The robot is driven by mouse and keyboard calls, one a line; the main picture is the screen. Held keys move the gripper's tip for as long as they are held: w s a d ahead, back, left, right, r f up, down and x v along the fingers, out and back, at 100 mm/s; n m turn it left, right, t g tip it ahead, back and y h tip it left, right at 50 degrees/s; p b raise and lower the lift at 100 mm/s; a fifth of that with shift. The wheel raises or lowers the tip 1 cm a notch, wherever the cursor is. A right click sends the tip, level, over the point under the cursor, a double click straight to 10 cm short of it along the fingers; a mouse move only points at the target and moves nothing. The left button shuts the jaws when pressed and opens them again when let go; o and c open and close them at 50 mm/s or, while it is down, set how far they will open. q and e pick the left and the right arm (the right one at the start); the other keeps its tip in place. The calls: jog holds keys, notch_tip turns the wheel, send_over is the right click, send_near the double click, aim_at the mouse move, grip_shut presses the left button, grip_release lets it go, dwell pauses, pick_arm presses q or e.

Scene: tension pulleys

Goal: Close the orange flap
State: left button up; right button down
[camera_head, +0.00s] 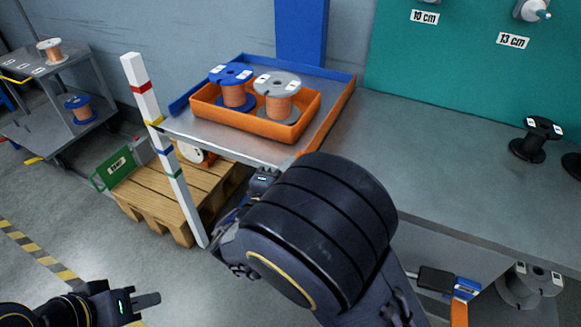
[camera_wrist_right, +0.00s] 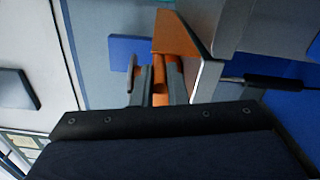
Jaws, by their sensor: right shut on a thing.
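The orange flap (camera_head: 328,112) shows in the head view as an orange strip along the right side of the metal tray table. My right wrist covers the area in front of its near end. In the right wrist view, my right gripper (camera_wrist_right: 160,86) is shut on a narrow orange part, with one finger on each side. This part joins a wider orange panel (camera_wrist_right: 174,34), which looks like the flap. In the head view the right fingertips are hidden behind my wrist. My left gripper (camera_head: 146,302) is low at the left, over the floor, away from the table; its finger gap is unclear.
An orange bin (camera_head: 205,113) with a blue spool (camera_head: 232,76) and a grey spool (camera_head: 277,84) stands on the metal tray (camera_head: 180,125). A striped white post (camera_head: 165,150) stands left of it. A pallet (camera_head: 185,190) lies below. Black spools (camera_head: 535,138) stand on the right bench.

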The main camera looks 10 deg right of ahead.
dwell(0.4)
jog(key=c, duration=1.5)
grip_release()
jog(key=shift+a, duration=0.1)
jog(key=shift+o, duration=0.2)
jog(key=v, duration=0.7)
jog(key=shift+s+a+p, duration=0.2)
jog(key=shift+s+p, duration=0.1)
jog(key=shift+p, duration=0.1)
